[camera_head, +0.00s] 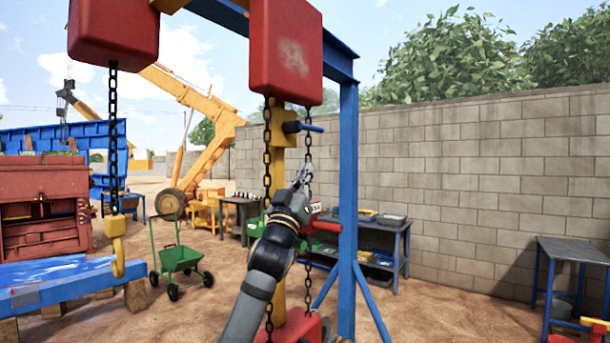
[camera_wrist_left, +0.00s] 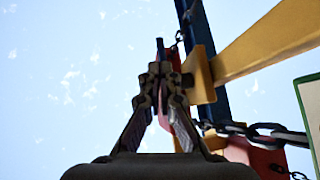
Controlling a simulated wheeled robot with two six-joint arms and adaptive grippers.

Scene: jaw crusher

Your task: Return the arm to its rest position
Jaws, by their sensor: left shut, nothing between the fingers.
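My left arm rises from the bottom middle of the head view. Its gripper (camera_head: 304,174) points up among the hanging chains, in front of the yellow post (camera_head: 280,165). It is just below a blue handle (camera_head: 305,128) on a yellow block. In the left wrist view the fingers of the left gripper (camera_wrist_left: 160,69) come together at the tips, with nothing seen between them. Whether the gripper touches the chain (camera_head: 308,150) beside it I cannot tell. My right gripper is not in view.
A red hoist block (camera_head: 286,50) hangs above the gripper, and a blue frame post (camera_head: 348,200) stands to its right. A yellow hook (camera_head: 118,255) hangs on a chain at left. A green cart (camera_head: 178,258) and workbench (camera_head: 402,245) stand behind.

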